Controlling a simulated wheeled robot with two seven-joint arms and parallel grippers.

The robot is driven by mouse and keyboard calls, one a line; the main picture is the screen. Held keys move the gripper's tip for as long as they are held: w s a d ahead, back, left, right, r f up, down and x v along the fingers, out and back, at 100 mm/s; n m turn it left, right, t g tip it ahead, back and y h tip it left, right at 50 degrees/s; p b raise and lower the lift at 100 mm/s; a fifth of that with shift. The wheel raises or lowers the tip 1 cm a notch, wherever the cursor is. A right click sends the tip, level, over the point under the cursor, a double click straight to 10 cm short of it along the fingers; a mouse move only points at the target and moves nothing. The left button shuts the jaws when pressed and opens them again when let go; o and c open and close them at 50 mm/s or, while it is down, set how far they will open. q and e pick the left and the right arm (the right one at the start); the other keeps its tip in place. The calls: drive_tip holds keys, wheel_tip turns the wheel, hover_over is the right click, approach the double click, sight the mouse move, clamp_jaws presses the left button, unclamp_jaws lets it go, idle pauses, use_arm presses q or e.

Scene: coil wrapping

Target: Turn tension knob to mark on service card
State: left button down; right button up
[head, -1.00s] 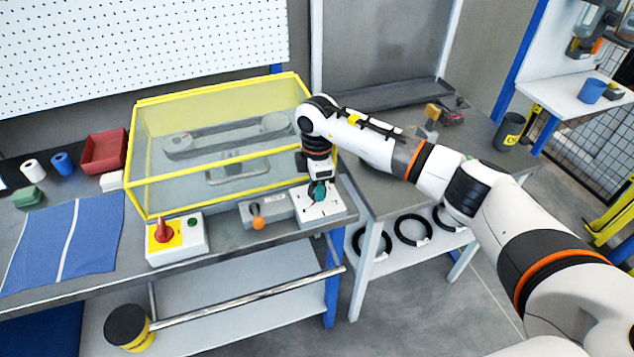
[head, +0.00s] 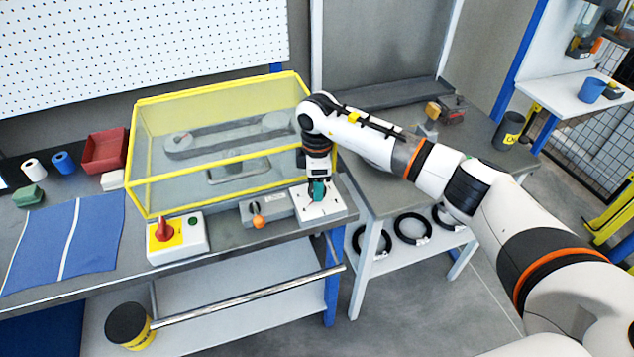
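A teal tension knob (head: 319,189) stands on a white plate (head: 331,209) with dark marks at the bench's right front corner. My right gripper (head: 317,190) points down over the knob from above, with its fingers at the knob. The fingers are small and partly hidden, so I cannot tell whether they grip it. The knob's pointer and the mark it faces cannot be made out. I cannot pick out a service card for certain. My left gripper is not in view.
A yellow-framed clear guard (head: 150,196) stands behind the plate. A grey box with an orange ball lever (head: 258,221) and a box with a red switch (head: 165,230) sit to the left. A blue cloth (head: 65,240) lies further left.

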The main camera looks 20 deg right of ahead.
drive_tip(key=shift+o, duration=0.4)
drive_tip(key=shift+s+f, duration=0.1)
drive_tip(key=shift+r, duration=0.3)
wheel_tip(320, 180, up, 11)
drive_tip(key=b, duration=0.3)
drive_tip(key=shift+r, duration=0.2)
